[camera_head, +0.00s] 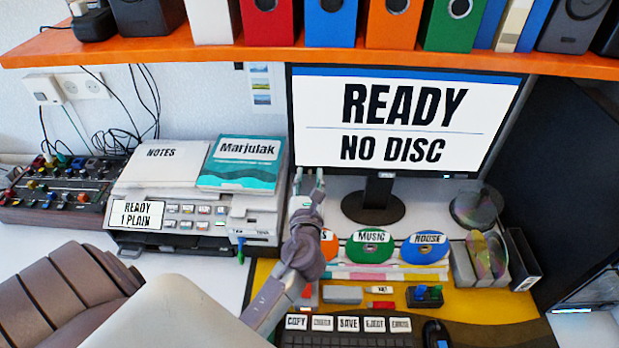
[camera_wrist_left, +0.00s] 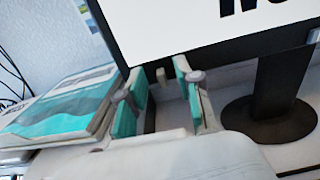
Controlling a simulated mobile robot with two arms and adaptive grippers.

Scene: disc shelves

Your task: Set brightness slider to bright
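The monitor (camera_head: 400,118) stands at the back, its white screen reading READY, NO DISC. My left gripper (camera_head: 309,175) is at the lower left corner of the monitor, fingers pointing up and away. In the left wrist view the gripper (camera_wrist_left: 157,92) has its two teal-padded fingers apart, with the monitor's dark lower edge beyond them. A small grey nub (camera_wrist_left: 160,75) shows between the fingers at that edge; I cannot tell whether it is the brightness slider. No labelled brightness slider can be made out. My right gripper is out of view.
Left of the gripper stands a printer (camera_head: 170,218) with a teal Marjulak book (camera_head: 240,163) on top. The monitor stand (camera_head: 373,205) is to the right. Labelled discs (camera_head: 370,247), a keyboard (camera_head: 345,338) and a mouse (camera_head: 436,333) lie in front. An orange shelf (camera_head: 185,47) crosses above.

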